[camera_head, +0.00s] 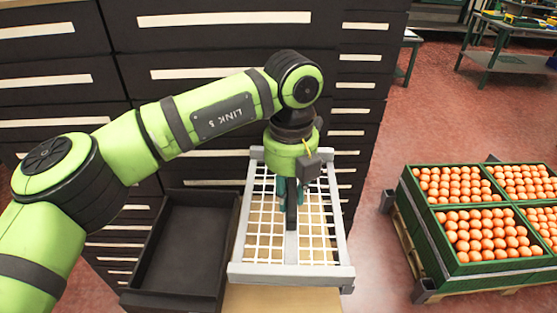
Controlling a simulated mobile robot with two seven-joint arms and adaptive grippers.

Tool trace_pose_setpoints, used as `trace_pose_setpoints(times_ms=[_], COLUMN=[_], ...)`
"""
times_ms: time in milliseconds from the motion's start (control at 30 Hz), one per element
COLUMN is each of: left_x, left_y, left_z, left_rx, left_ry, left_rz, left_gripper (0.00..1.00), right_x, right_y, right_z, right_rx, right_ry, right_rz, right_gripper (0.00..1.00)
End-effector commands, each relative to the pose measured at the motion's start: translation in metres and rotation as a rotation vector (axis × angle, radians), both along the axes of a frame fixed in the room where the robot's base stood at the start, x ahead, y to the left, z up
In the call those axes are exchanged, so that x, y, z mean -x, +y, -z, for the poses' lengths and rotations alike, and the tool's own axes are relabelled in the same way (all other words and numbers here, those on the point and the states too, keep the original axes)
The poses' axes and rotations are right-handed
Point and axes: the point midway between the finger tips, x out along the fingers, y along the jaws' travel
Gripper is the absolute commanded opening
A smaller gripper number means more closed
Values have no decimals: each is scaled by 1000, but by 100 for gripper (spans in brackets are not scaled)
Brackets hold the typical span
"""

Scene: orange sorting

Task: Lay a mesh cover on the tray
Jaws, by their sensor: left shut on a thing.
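The mesh cover (285,274) is a white grid in a pale grey frame, with a bar along its middle. It is right of the dark, empty tray (178,262), not over it. My left gripper (291,222) points down at the middle of the cover and is shut on its middle bar; the fingertips are partly hidden. The cover is over a tan surface that shows through the grid. I cannot tell whether it touches that surface or is held a little above it. My right gripper is not in view.
Dark drawer cabinets (60,98) with pale label strips stand behind the tray and cover. Green crates (450,222) of orange fruit sit on a pallet at the right. A green workbench (500,58) is at the far right. Red floor between is clear.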

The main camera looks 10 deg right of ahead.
Motion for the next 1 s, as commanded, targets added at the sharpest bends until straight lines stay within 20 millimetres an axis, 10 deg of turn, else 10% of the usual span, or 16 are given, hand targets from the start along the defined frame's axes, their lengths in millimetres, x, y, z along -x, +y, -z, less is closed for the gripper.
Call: trace_pose_setpoints(times_ms=[500, 1000], left_x=[-6, -15], left_y=[30, 79], left_z=[7, 15], left_rx=[1, 1], left_ry=[-1, 0], left_rz=[0, 1], left_gripper=[0, 0], right_x=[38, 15], right_y=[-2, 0], right_z=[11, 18], right_rx=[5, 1], right_ry=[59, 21], right_rz=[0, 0], right_gripper=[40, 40])
